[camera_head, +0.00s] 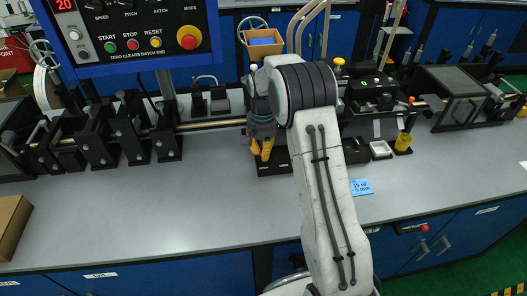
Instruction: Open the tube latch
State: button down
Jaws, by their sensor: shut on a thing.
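My gripper (262,150), with yellow fingertips, points down at the front of the machine line, left of my white arm. Its fingers are close together, shut on a small part that they hide, which seems to be the tube latch. A black base plate (275,167) lies just below the fingertips. A brass-coloured tube (210,124) runs left to right behind the gripper. My arm hides part of the line, and I cannot tell how the latch stands.
Black roller stands (122,140) are at left. A control panel (135,35) hangs at upper left. A yellow cup (403,143), white tray (380,149) and blue card (361,187) lie to the right. The grey bench front (150,210) is mostly clear, with a cardboard box (12,225) at far left.

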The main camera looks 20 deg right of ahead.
jog(key=shift+f, duration=0.1)
jog(key=c, duration=1.2)
grip_release()
notch_tip(320, 180, up, 12)
jog(key=shift+r, duration=0.1)
